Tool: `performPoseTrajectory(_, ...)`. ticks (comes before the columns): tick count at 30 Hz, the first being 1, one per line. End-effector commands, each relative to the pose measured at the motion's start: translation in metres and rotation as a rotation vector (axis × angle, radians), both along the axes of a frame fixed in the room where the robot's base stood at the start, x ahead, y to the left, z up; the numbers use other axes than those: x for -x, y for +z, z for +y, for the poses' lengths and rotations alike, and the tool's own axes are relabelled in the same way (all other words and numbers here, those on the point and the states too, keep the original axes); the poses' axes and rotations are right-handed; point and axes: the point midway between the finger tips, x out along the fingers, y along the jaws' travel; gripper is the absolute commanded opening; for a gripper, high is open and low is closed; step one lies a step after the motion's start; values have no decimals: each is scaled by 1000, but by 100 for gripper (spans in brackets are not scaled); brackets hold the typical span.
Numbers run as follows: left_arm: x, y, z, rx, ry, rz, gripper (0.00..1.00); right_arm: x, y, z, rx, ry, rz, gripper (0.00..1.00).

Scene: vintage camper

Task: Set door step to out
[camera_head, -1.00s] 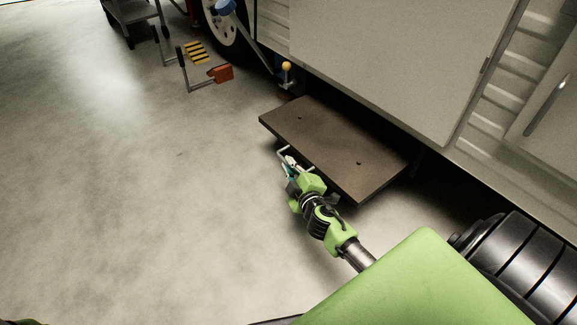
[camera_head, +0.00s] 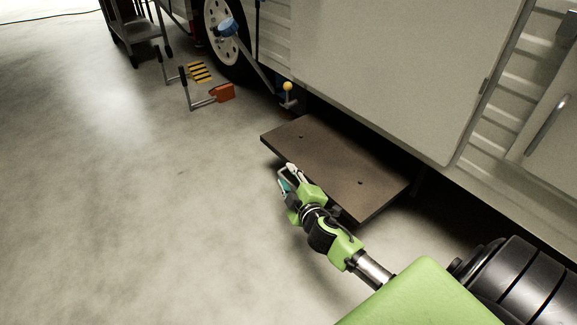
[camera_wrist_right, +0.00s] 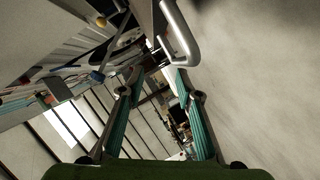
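The door step (camera_head: 335,165) is a flat brown board below the camper's door panel, standing out from the body over the floor. A silver U-shaped handle (camera_head: 281,172) is on its front edge, partly hidden by my gripper. My right gripper (camera_head: 290,180) is at that edge, close to the handle. In the right wrist view, the right gripper (camera_wrist_right: 157,82) has its teal fingers spread with nothing between them. The handle (camera_wrist_right: 190,45) shows just beyond the fingertips, nearer the right-hand one; contact is unclear. My left gripper is not in view.
A yellow-knobbed lever (camera_head: 288,88) stands beyond the step. An orange wheel chock (camera_head: 222,92) and a striped yellow-black one (camera_head: 200,72) lie near the wheel (camera_head: 222,35). A dark cart (camera_head: 135,28) stands farther back. The floor left of the step is clear.

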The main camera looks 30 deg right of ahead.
Motion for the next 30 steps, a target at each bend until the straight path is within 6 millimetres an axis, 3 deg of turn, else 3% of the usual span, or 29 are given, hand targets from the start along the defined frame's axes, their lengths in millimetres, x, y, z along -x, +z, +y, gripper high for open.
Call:
performPoseTrajectory(1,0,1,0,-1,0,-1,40,-4,22,-3,8,0,-21,25)
performPoseTrajectory(3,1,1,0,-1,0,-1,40,-4,34,-2,7,1,-19,25)
performPoseTrajectory(9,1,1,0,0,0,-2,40,-3,54,-1,4,1,-14,25)
performPoseTrajectory(27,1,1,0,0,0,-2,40,-2,57,-1,2,0,-11,25)
performPoseTrajectory(30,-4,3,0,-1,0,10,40,-3,65,10,-16,25,-24,25)
